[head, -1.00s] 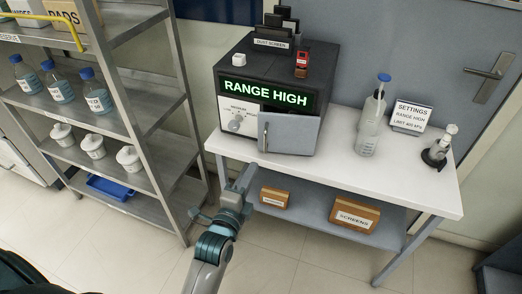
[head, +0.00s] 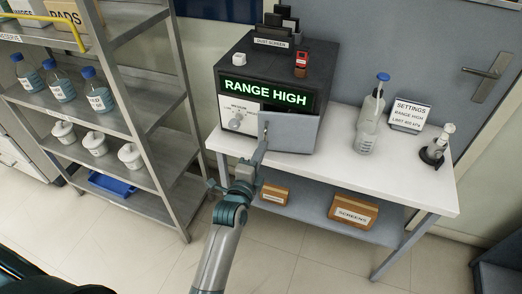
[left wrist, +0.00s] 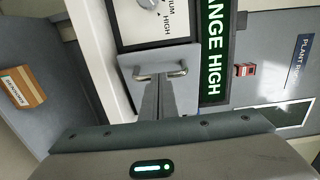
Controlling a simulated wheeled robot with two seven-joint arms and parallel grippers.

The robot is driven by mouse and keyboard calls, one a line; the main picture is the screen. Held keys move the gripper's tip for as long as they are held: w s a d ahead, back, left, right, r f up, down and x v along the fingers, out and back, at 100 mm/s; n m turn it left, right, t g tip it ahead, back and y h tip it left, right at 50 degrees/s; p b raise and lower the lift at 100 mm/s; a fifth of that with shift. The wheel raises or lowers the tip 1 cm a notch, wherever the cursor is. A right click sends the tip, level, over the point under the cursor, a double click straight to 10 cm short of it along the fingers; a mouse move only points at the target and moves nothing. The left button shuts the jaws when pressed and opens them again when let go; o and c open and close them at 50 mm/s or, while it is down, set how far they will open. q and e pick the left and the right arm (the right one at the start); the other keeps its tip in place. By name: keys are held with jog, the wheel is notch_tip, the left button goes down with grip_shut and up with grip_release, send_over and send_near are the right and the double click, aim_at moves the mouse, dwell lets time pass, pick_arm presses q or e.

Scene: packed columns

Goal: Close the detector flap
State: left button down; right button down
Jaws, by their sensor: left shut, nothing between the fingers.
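The detector is a dark box (head: 245,60) on the white table, with a lit green "RANGE HIGH" display (head: 264,94). Its grey flap (head: 290,133) stands partly open below the display, with a dark gap above it. It also shows in the left wrist view (left wrist: 192,55), with a metal bar handle (left wrist: 160,72). My left gripper (head: 263,143) is at the flap's handle end; in the left wrist view its shut fingers (left wrist: 158,88) reach the handle. I cannot tell whether they touch it. My right gripper is not in view.
On the white table (head: 330,160) stand a blue-capped bottle (head: 368,125), a settings sign (head: 410,115) and a small stand (head: 436,150). Boxes (head: 353,212) lie on the shelf below. A metal rack (head: 150,120) with bottles stands at left. The table front is clear.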

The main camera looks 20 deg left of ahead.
pick_arm(q)
jog(key=shift+w, duration=0.1)
